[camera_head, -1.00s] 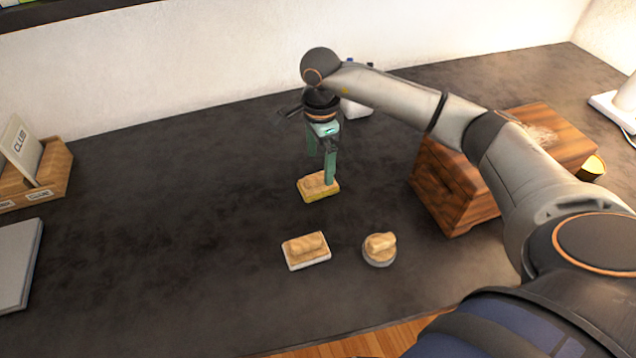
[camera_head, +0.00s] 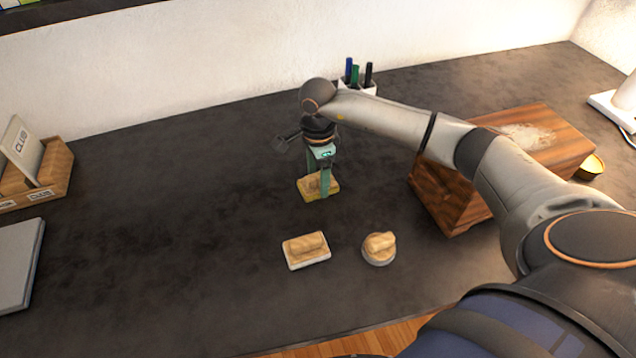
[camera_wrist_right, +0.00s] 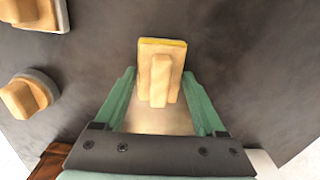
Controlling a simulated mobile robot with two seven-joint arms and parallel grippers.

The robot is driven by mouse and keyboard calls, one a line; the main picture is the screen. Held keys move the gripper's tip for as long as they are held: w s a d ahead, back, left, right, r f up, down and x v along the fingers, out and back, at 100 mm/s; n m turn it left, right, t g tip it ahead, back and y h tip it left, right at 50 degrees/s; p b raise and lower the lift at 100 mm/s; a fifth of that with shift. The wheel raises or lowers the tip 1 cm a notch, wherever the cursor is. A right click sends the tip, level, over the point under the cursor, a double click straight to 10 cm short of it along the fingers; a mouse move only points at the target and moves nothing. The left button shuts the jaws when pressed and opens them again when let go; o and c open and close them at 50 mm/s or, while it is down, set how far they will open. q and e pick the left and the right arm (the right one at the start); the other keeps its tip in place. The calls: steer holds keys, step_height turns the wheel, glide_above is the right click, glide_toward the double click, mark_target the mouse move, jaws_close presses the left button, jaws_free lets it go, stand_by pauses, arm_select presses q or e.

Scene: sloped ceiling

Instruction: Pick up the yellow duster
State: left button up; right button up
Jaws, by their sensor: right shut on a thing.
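The yellow duster (camera_head: 306,188) has a pale wooden back with a raised handle and a yellow edge; in the right wrist view (camera_wrist_right: 160,70) it lies straight ahead between the fingers. My right gripper (camera_head: 321,180) points down over it and is shut on its handle, one green finger on each side. The finger contact is hard to make out in the wrist view. The duster appears to be at table level; I cannot tell whether it is raised. My left gripper is not in view.
A white-edged duster (camera_head: 306,250) and a round grey-edged one (camera_head: 379,249) lie nearer on the dark table (camera_head: 180,220). A wooden box (camera_head: 450,195) stands right, partly behind my arm. A pen holder (camera_head: 369,88) is behind; a card tray (camera_head: 60,178) is left.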

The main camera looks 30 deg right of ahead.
mark_target(318, 175)
steer(key=c, duration=0.7)
steer(key=shift+c, duration=0.2)
steer(key=shift+r, duration=0.55)
step_height(318, 175, up, 2)
steer(key=shift+r, duration=0.2)
steer(key=s+a+r, duration=0.2)
steer(key=s+r, duration=0.2)
steer(key=s, duration=0.2)
steer(key=s+a+r+b, duration=0.1)
steer(key=s+a+r, duration=0.1)
steer(key=s+r, duration=0.3)
steer(key=shift+s+a+r, duration=0.25)
steer(key=shift+s+a, duration=0.15)
steer(key=shift+s, duration=0.7)
